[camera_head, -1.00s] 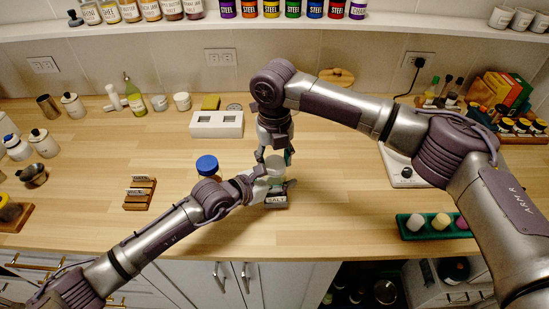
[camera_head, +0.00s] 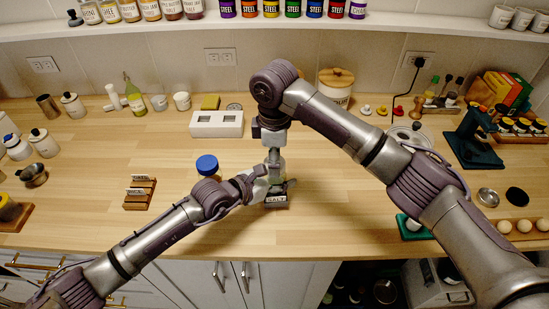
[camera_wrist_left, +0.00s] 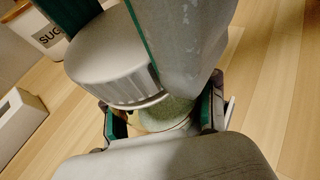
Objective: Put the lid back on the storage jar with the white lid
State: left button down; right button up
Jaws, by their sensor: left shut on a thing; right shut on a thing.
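The storage jar (camera_head: 281,174) stands on the counter at centre, mostly hidden by my grippers, with a "SALT" label (camera_head: 277,199) at its front. In the left wrist view its greenish body (camera_wrist_left: 168,113) shows between the fingers of my left gripper (camera_wrist_left: 165,125). My left gripper (camera_head: 272,184) is shut on the jar from the left. The white lid (camera_wrist_left: 112,58), grey in shade with a ridged rim, sits over the jar mouth. My right gripper (camera_head: 275,158) points straight down and is shut on this lid. I cannot tell whether the lid is fully seated.
A blue-lidded jar (camera_head: 207,165) stands just left, behind my left arm. A wooden label rack (camera_head: 140,192) is further left. A white block with openings (camera_head: 217,124) stands behind. A green tray (camera_head: 413,232) and a dark green stand (camera_head: 473,140) are at right. The front counter is clear.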

jog(key=o, duration=1.3)
jog(key=shift+r, duration=2.25)
jog(key=shift+c, duration=0.5)
jog(key=r+n, duration=0.1)
jog(key=n, duration=0.3)
jog(key=shift+w+a+r, duration=0.1)
jog(key=shift+r, duration=0.3)
jog(key=n, duration=0.1)
jog(key=r+n, duration=0.1)
jog(key=n, duration=0.3)
jog(key=shift+r, duration=0.35)
